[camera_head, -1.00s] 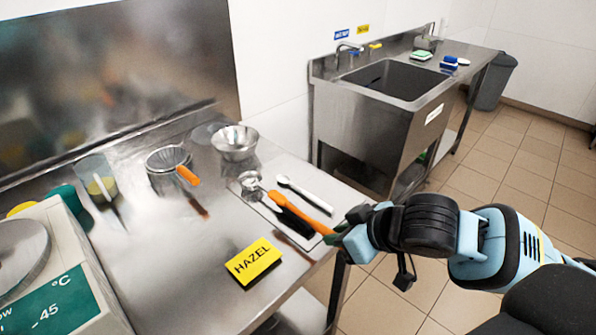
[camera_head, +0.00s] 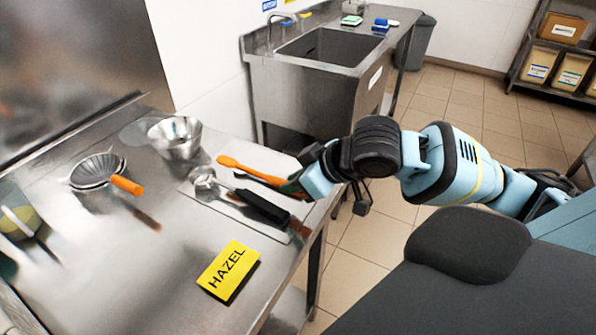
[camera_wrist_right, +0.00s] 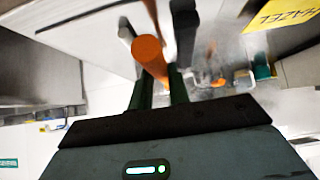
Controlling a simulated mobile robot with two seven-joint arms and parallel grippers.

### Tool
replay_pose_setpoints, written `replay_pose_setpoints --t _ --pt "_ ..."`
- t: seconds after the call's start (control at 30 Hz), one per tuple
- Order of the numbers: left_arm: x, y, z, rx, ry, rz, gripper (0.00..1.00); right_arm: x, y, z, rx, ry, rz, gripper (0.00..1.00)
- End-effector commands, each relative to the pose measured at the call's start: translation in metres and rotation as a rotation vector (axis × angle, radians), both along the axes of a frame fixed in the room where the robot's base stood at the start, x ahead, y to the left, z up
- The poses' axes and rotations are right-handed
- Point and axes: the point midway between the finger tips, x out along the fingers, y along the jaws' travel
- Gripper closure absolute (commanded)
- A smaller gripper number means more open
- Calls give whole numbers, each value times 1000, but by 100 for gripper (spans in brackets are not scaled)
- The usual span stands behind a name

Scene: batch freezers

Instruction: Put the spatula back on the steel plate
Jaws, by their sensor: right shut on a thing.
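The orange spatula (camera_head: 250,168) is held in my right gripper (camera_head: 298,182), its orange end pointing left. In the head view it crosses the far side of the steel plate (camera_head: 226,210); a dark strip shows just below it, and I cannot tell whether it touches. In the right wrist view the round orange end of the spatula (camera_wrist_right: 149,52) shows between the fingers of my right gripper (camera_wrist_right: 160,85). A ladle with a black handle (camera_head: 262,207) lies on the plate, nearer than the spatula. My left gripper is not in view.
A metal bowl (camera_head: 175,148) and a strainer with an orange handle (camera_head: 97,170) are to the left. The bench's right edge is close to the plate. A sink unit (camera_head: 310,90) stands behind.

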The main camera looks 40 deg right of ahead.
Motion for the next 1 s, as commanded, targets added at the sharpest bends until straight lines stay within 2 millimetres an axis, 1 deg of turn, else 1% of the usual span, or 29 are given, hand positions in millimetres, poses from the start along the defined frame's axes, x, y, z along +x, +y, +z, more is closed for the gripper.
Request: replay_pose_setpoints --t 0.03,0.1,0.3,0.4,0.53,0.77,0.87,1.0 --pt "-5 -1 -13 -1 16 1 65 8 -11 -9 -3 6 -5 100" --pt "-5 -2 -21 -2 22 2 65 17 -24 -10 -1 5 -5 100" --pt "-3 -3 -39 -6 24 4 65 43 -59 -13 1 4 -5 100" --pt "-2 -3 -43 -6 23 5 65 52 -70 -12 0 1 -2 100" --pt "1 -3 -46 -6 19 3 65 57 -78 -10 0 -1 0 100" --pt "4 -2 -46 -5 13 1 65 58 -79 -10 0 -1 1 100" --pt "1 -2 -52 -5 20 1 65 58 -79 -15 0 1 1 100" --pt "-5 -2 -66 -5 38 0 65 58 -79 -27 1 2 1 100"
